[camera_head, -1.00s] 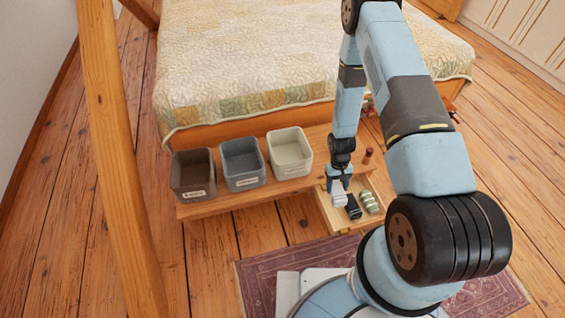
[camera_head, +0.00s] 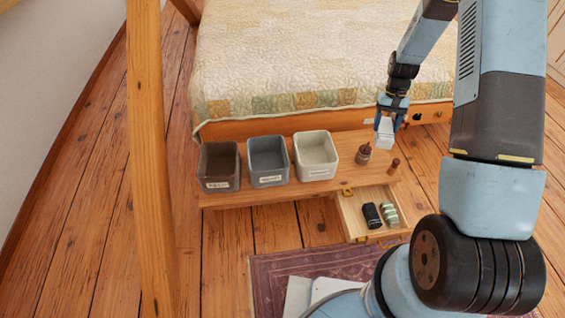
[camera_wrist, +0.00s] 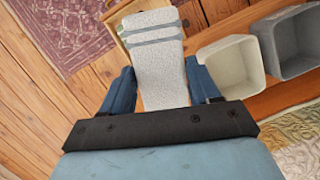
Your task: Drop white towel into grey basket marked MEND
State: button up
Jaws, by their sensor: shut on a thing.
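The white towel (camera_head: 386,134), rolled and with grey stripes in the wrist view (camera_wrist: 158,75), is held up above the bench's right end. My gripper (camera_head: 388,112) is shut on it, with blue fingers on both sides in the wrist view. The grey basket (camera_head: 268,160) stands in the middle of a row of three on the bench, left of my gripper and apart from it. Its front label is too small to read. Its rim and inside show at the right of the wrist view (camera_wrist: 284,62).
A brown basket (camera_head: 219,168) stands left of the grey one and a cream basket (camera_head: 316,156) right of it. The open drawer (camera_head: 355,217) holds a dark roll (camera_head: 372,216) and a green striped roll (camera_head: 390,215). A wooden post (camera_head: 147,160) rises at left. Small brown items (camera_head: 364,154) stand on the bench.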

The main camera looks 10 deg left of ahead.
aim_at(272, 168)
jog(key=u, duration=0.05)
jog(key=k, duration=1.15)
jog(key=u, duration=0.35)
jog(key=i, duration=0.75)
jog(key=u, duration=0.8)
jog(key=i, duration=1.05)
jog(key=z, duration=0.6)
